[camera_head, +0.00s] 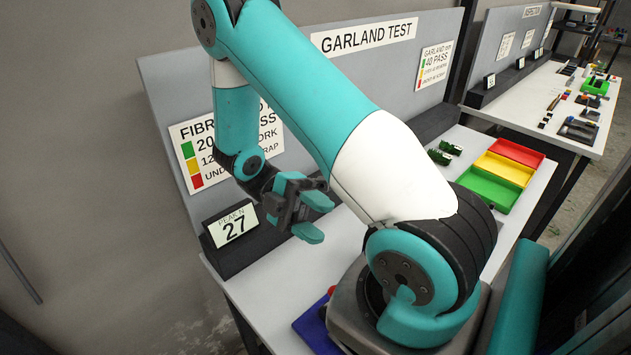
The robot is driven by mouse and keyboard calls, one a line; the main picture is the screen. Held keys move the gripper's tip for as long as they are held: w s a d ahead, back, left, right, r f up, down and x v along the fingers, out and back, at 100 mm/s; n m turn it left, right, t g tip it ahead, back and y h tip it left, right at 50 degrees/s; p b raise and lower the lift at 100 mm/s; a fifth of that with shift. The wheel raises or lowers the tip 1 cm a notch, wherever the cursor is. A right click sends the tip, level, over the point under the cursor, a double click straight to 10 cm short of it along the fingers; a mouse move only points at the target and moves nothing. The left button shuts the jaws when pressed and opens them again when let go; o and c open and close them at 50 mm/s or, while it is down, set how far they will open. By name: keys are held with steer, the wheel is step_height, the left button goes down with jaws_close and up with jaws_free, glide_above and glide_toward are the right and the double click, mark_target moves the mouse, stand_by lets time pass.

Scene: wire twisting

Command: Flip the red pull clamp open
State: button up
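My gripper (320,221) hangs above the near table, left of the middle of the picture. Its two teal fingers are apart with nothing visible between them. A small red part (332,290) shows at the lower middle, beside my arm's base, above a blue tray or plate (311,332). It may be the red pull clamp, but it is too small and too hidden by my arm's base to tell, and I cannot see whether it is open or shut. My gripper is above and slightly left of it, apart from it.
A display reading "PEAK N 27" (233,227) stands at the table's left. Red, yellow and green trays (490,188) and green parts (446,150) sit at the right. A grey panel (300,70) stands behind. Bare white tabletop (262,290) lies left of the blue tray.

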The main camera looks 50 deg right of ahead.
steer(key=shift+r+p, duration=1.05)
steer(key=shift+r, duration=0.7)
steer(key=shift+f, duration=0.1)
